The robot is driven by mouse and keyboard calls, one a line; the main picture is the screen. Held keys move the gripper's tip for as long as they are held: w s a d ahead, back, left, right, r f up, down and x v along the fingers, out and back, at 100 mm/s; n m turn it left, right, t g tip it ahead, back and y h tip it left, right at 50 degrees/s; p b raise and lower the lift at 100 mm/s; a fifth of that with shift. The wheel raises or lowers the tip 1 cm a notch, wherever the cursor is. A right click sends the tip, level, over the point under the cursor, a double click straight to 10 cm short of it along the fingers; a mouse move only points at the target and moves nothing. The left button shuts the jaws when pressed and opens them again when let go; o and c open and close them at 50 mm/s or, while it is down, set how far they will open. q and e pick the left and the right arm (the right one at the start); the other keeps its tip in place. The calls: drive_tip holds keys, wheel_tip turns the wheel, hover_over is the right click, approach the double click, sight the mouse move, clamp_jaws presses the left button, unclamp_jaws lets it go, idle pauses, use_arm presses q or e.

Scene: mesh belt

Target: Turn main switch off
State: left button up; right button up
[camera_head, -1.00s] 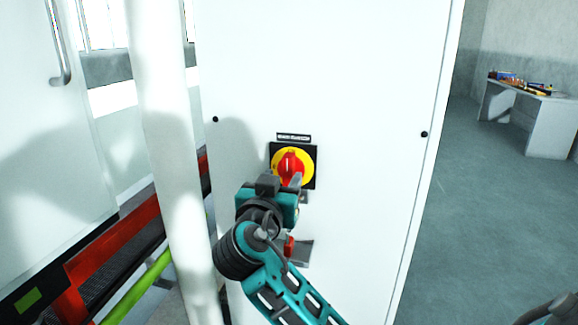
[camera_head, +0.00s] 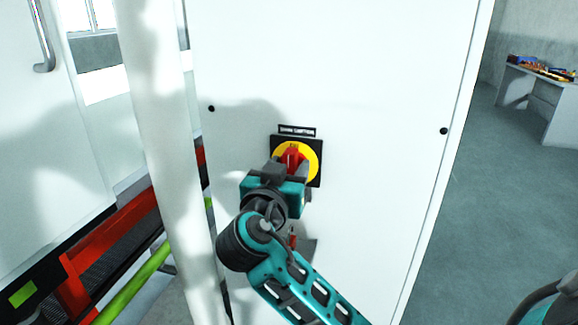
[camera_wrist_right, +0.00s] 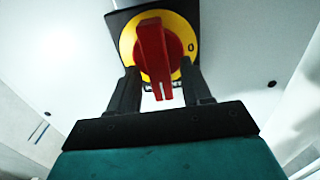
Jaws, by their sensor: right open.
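The main switch (camera_head: 294,157) is a red rotary handle on a yellow disc with a black square plate, on a white cabinet door (camera_head: 360,90). In the right wrist view the red handle (camera_wrist_right: 153,55) stands roughly upright, its lower end reaching down between my two black fingers. A "0" mark shows on the yellow disc at the handle's right. My right gripper (camera_head: 288,168) is in front of the switch and hides its lower part in the head view. Its fingers (camera_wrist_right: 160,92) are open, one on each side of the handle, with gaps visible. My left gripper is not in view.
A white column (camera_head: 165,150) stands left of the cabinet. A conveyor with a red frame (camera_head: 110,232) and a green bar (camera_head: 135,285) lies behind it. A grey part with a red piece sits below the switch. Open floor and a table (camera_head: 535,85) are at right.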

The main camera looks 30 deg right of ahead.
drive_tip(key=shift+c, duration=0.4)
clamp_jaws()
drive_tip(key=shift+n, duration=0.4)
drive_tip(key=n, duration=1.1)
drive_tip(key=w+a+f+n, duration=0.1)
drive_tip(key=n, duration=0.5)
idle(0.7)
